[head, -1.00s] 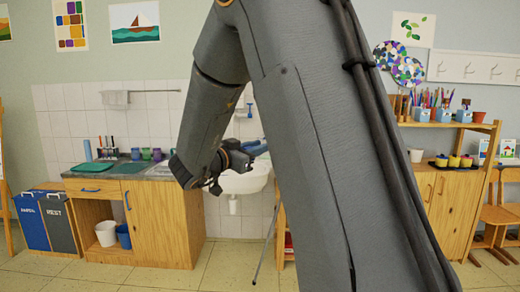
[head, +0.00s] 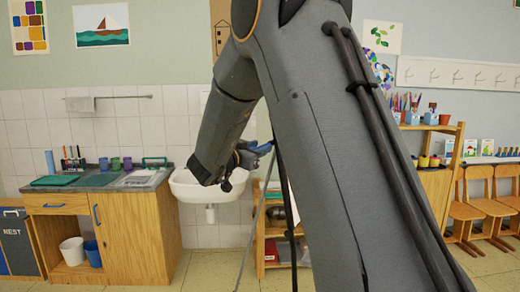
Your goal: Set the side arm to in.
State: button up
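My gripper (head: 236,178) is in front of the white sink, at the end of my grey arm. It is small and dark here, and I cannot tell whether its fingers are open or shut. Just right of it, a blue part (head: 262,147) shows beside my arm, above a stand with thin legs (head: 257,205). My arm hides most of this stand. I cannot tell whether the blue part is the side arm, how it is set, or whether my gripper touches it.
A wooden counter (head: 126,225) and the sink (head: 186,187) stand at the left. A low shelf (head: 270,235) is behind the stand. A wooden cabinet (head: 432,178) and several chairs (head: 462,212) are at the right. Tiled floor (head: 205,270) shows in front of the sink.

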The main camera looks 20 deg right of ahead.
jog(key=shift+s, duration=0.1)
jog(key=b+v, duration=0.2)
jog(key=v, duration=0.5)
jog(key=shift+s+a, duration=0.2)
jog(key=shift+a, duration=0.15)
jog(key=shift+r, duration=0.15)
